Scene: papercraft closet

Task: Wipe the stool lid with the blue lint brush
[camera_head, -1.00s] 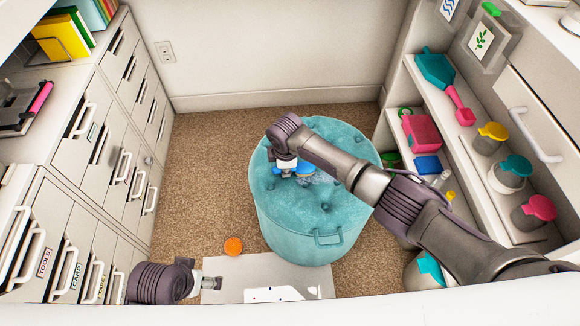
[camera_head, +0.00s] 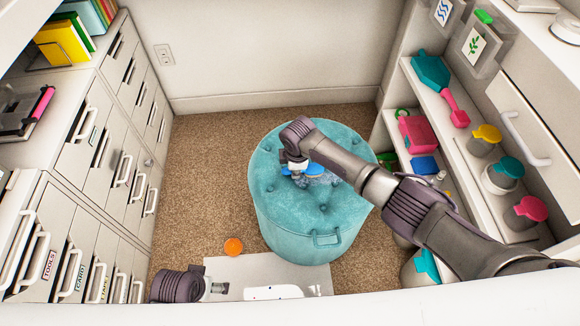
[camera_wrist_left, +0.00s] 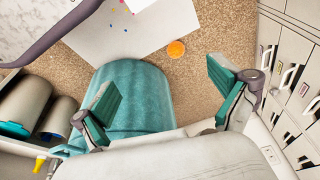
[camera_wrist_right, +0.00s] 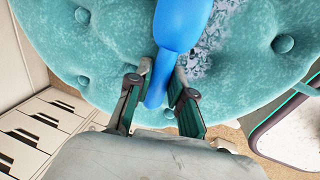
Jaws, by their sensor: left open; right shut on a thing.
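The round teal tufted stool (camera_head: 318,220) stands on the carpet in the middle of the head view. Its lid (camera_wrist_right: 100,60) fills much of the right wrist view, with a patch of grey-white lint (camera_wrist_right: 205,55) on it. My right gripper (camera_wrist_right: 160,95) is shut on the handle of the blue lint brush (camera_wrist_right: 180,25), over the lid. The brush head is cut off at the top of the right wrist view; whether it touches the lid I cannot tell. The brush (camera_head: 312,170) also shows beside the lint in the head view. My left gripper (camera_wrist_left: 170,95) is open and empty, away from the stool.
White drawer cabinets (camera_head: 85,160) line the left. Shelves (camera_head: 455,150) with a teal scoop, pink box and lidded jars stand at the right. An orange disc (camera_head: 233,246) and a pale sheet (camera_head: 235,270) lie on the floor in front of the stool.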

